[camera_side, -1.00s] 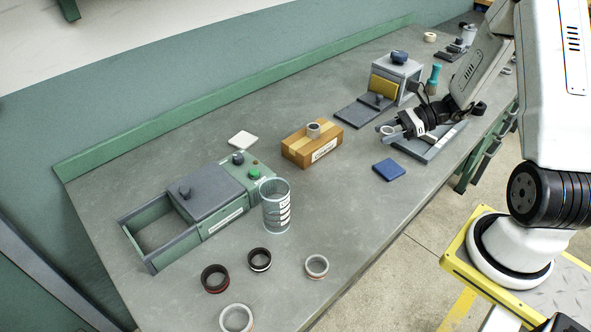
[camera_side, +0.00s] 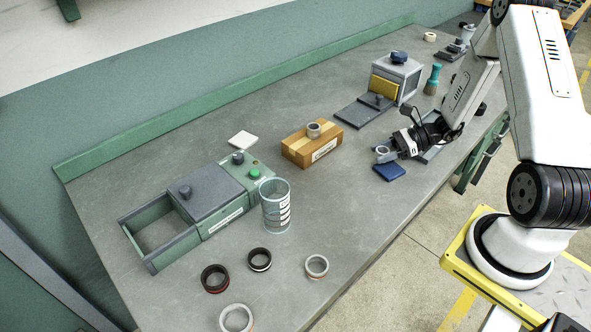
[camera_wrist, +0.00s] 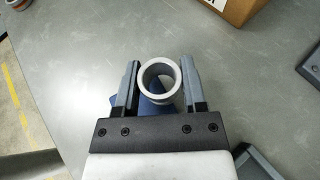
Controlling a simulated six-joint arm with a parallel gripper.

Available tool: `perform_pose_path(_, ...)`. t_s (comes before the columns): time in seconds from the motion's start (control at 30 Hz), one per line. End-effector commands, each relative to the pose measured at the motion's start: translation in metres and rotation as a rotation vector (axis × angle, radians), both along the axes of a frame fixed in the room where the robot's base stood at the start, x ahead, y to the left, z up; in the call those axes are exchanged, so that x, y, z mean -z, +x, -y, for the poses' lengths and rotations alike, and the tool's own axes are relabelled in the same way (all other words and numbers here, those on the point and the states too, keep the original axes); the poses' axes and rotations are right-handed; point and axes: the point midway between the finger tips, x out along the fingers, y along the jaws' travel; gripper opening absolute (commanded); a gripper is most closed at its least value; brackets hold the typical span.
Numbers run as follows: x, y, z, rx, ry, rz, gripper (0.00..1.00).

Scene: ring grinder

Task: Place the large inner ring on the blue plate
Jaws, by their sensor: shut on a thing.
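My gripper (camera_side: 384,154) is shut on a light grey metal ring (camera_wrist: 161,65), with one finger on each side of it in the wrist view. In the side view the ring (camera_side: 382,151) is small at the fingertips and looks held above the blue plate (camera_side: 389,173). In the wrist view parts of the blue plate (camera_wrist: 147,110) show behind and through the ring, mostly hidden by the gripper. I cannot tell the exact height of the ring over the plate.
A cardboard box (camera_side: 312,146) with a ring on top stands to the left. A green machine (camera_side: 205,190), a clear cylinder (camera_side: 276,207) and several loose rings (camera_side: 317,266) lie nearer the front. A grey tray (camera_side: 431,152) lies behind my gripper. Bench around the plate's left is clear.

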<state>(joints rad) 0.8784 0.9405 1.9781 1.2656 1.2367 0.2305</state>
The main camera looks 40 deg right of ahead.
Motion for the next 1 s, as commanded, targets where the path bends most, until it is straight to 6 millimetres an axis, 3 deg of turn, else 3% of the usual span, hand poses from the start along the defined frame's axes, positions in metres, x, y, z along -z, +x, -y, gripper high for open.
perform_pose_path(0.13,0.0089,-0.0002,-0.0003,0.0,0.001,-0.001,0.0)
perform_pose_path(0.6,0.0131,-0.0001,-0.0001,0.0,-0.001,0.001,0.0)
perform_pose_path(0.63,0.0129,-0.0001,0.0,0.0,-0.001,0.0,0.63)
perform_pose_path(0.7,0.0127,-0.0001,0.0,0.0,-0.001,0.0,0.85)
perform_pose_path(0.73,0.0126,-0.0001,0.0,0.0,-0.001,0.0,0.89)
perform_pose_path(1.0,0.0126,-0.0002,-0.0001,0.0,-0.001,-0.001,0.89)
